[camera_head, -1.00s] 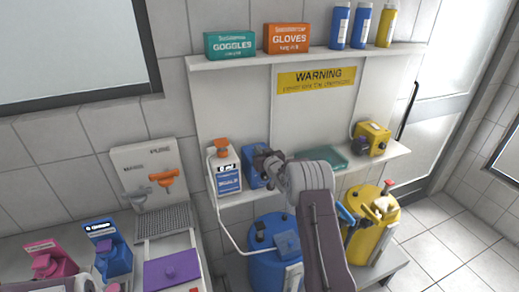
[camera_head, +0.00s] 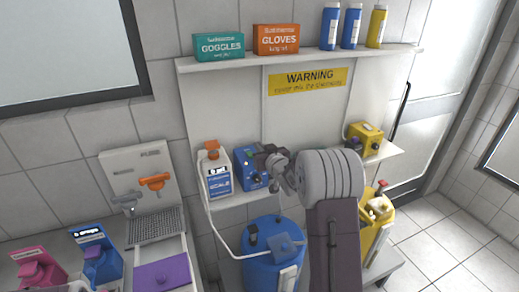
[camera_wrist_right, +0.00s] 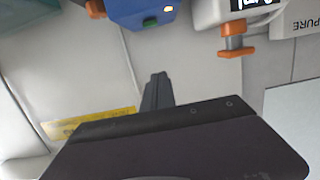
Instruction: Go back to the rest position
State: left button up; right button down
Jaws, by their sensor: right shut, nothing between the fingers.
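My right gripper (camera_head: 272,160) is raised in front of the lower shelf, close to the blue pump (camera_head: 249,169) in the head view. Its fingers are shut with nothing between them; they also show as a dark narrow pair in the right wrist view (camera_wrist_right: 157,91). The blue pump (camera_wrist_right: 140,10) is at the top of the wrist view, apart from the fingertips there. My left gripper is not in view.
A white jug with an orange cap (camera_head: 217,175) stands left of the blue pump. A blue drum (camera_head: 268,262) and a yellow drum (camera_head: 378,232) stand below. A yellow pump (camera_head: 364,139) is at the shelf's right end. The upper shelf (camera_head: 300,58) holds boxes and bottles.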

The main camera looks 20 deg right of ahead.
jog(key=shift+a, duration=0.1)
jog(key=s+a+r+n+y, duration=0.1)
jog(key=s+a+r+y, duration=0.15)
jog(key=a, duration=0.85)
jog(key=s+a+f+g, duration=0.1)
jog(key=s+f+g, duration=0.4)
jog(key=s, duration=0.5)
jog(key=s+a+f+g+h, duration=0.1)
jog(key=s+f+g, duration=0.4)
jog(key=s+f, duration=0.3)
jog(key=s+a+f+g, duration=0.1)
jog(key=s+f+g, duration=0.3)
jog(key=s, duration=1)
notch_tip(320, 180, down, 3)
jog(key=shift+s+a+r+m+g, duration=0.2)
jog(key=shift+a+m+g, duration=0.1)
jog(key=shift+a+g, duration=0.1)
jog(key=shift+w+d+h, duration=0.1)
jog(key=shift+d+h, duration=0.05)
jog(key=shift+h, duration=0.1)
